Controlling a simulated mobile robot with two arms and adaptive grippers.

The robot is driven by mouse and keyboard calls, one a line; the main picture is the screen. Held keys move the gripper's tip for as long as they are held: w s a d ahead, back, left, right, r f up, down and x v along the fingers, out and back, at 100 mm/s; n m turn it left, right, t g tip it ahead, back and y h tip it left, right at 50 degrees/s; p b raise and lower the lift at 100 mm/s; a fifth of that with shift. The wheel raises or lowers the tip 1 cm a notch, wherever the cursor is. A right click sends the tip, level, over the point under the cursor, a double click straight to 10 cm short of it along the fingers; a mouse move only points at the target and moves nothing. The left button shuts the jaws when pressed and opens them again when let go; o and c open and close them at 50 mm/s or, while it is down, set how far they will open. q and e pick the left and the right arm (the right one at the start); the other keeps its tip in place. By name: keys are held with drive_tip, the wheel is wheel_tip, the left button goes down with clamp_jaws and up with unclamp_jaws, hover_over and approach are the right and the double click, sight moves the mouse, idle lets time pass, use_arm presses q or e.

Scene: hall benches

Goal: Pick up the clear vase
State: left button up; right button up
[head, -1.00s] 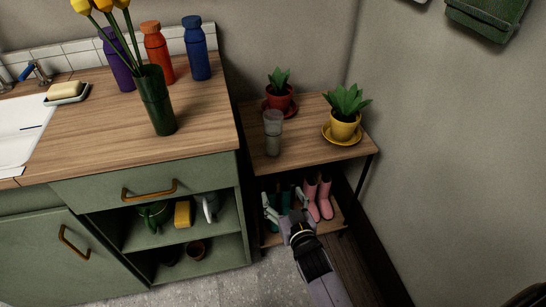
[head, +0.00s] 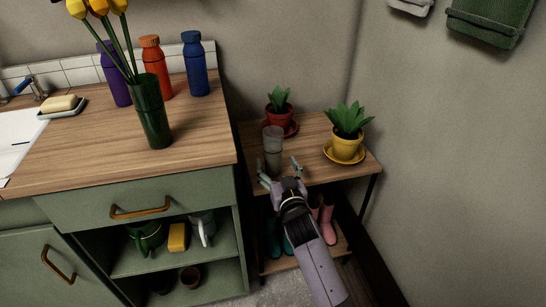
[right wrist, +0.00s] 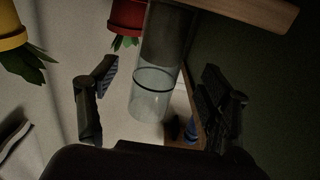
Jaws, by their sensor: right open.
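The clear vase (head: 272,148) stands upright on the small wooden side table (head: 312,172), near its left edge. In the right wrist view the clear vase (right wrist: 152,92) appears beyond and between the two fingers. My right gripper (head: 280,169) is open and empty, right at the front of the vase at table height. The right wrist view shows the open right gripper (right wrist: 158,75) with a finger on each side of the vase. I cannot tell whether either finger touches it. My left gripper is not in view.
A yellow potted plant (head: 344,147) stands right of the vase and a red one (head: 279,111) behind it. The wooden counter (head: 200,150) rises close on the left, with a dark green vase (head: 152,115) of yellow flowers. Pink boots (head: 326,219) stand on the lower shelf.

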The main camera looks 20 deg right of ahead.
sight(275, 161)
drive_tip(key=w+b, duration=0.1)
drive_tip(key=w, duration=0.4)
drive_tip(key=shift+d+f, duration=0.1)
drive_tip(key=shift+f, duration=0.05)
drive_tip(key=shift+w, duration=0.2)
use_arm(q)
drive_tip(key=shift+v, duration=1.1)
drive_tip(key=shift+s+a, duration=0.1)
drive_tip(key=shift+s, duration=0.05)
use_arm(e)
drive_tip(key=shift+c, duration=0.2)
drive_tip(key=c, duration=1.5)
